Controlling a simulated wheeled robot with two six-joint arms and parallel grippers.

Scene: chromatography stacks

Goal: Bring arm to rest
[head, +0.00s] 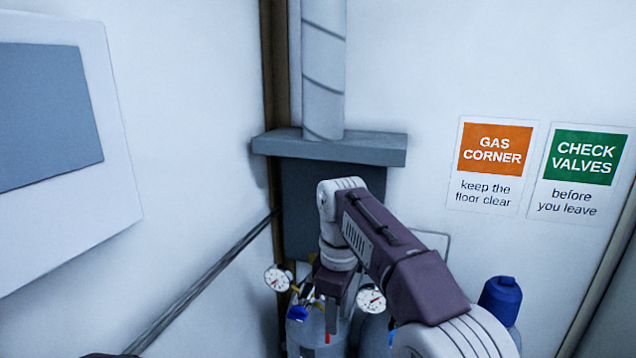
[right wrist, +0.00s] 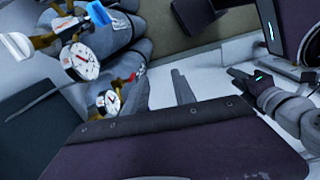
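My right arm comes in from the lower right of the head view, bends at the top and reaches down to the right gripper (head: 331,322) in front of the gas cylinders. In the right wrist view the two fingers of this gripper (right wrist: 163,88) stand apart with nothing between them. A dark gripper with a small cyan light, which looks like my left one (right wrist: 240,80), shows at the right of that view. It is too small to tell whether it is open or shut. In the head view the left gripper cannot be made out.
Grey gas cylinders (head: 304,342) with round gauges (head: 277,278) stand close around the right gripper. A blue-capped cylinder (head: 501,297) is at the right. A grey ledge (head: 330,148) juts out above. Signs, one orange (head: 494,150), hang on the wall. A dark rail (head: 205,280) runs along the left wall.

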